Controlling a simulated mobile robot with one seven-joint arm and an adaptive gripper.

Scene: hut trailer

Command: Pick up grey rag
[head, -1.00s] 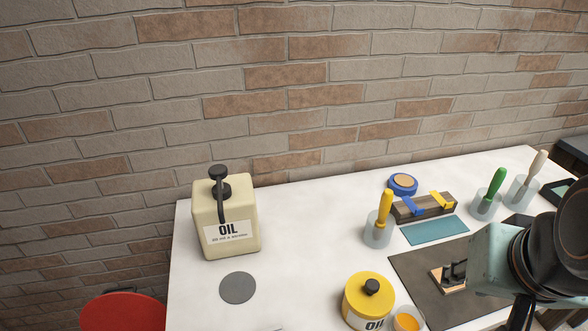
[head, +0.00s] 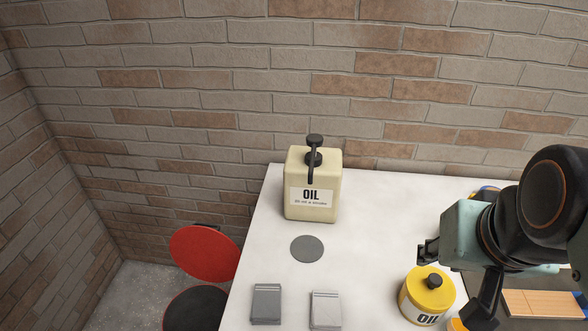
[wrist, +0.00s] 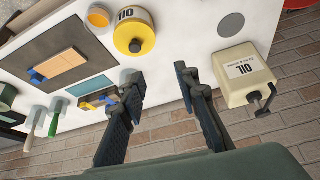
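Two folded cloths lie flat on the white table near the bottom edge of the head view. The left one is a darker grey rag (head: 266,303); the right one is a lighter grey cloth (head: 325,309). Both lie apart from each other with nothing on them. My gripper (wrist: 162,82) is open and empty in the wrist view, its two fingers spread above the table. In the head view it is at the right, near the yellow oil can and well to the right of both cloths. Neither cloth shows in the wrist view.
A cream oil jug (head: 312,190) stands at the back of the table, with a grey disc (head: 307,249) before it. A yellow oil can (head: 428,295) stands right of the cloths. Red (head: 205,253) and black (head: 190,308) round seats are left of the table.

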